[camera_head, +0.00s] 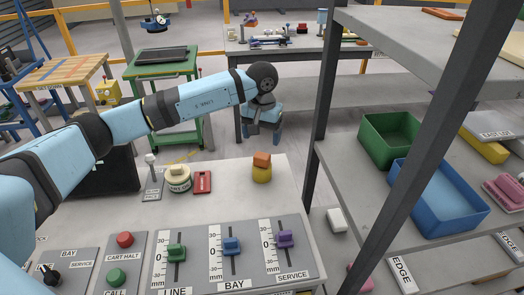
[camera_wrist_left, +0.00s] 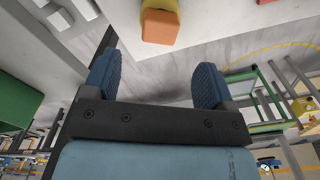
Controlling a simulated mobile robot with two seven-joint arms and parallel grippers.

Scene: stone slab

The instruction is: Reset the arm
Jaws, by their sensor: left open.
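My left arm reaches in from the left, above the pale stone slab (camera_head: 222,208) and past its far edge. My left gripper (camera_head: 262,137) hangs at the arm's end beyond that edge, in front of the far workbench. In the left wrist view my left gripper (camera_wrist_left: 157,72) shows two blue ridged fingers spread wide, with nothing between them. A yellow cylinder (camera_head: 262,174) with an orange block (camera_head: 262,159) on top stands near the slab's far right edge, apart from the gripper. My right gripper is not in view.
A slider panel (camera_head: 205,274) and push buttons (camera_head: 125,240) line the slab's front. A round cream device (camera_head: 178,180) and red box (camera_head: 202,182) sit farther back. A dark-framed shelf with a green bin (camera_head: 390,158) and blue bin (camera_head: 437,225) stands right. A green cart (camera_head: 163,67) stands behind.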

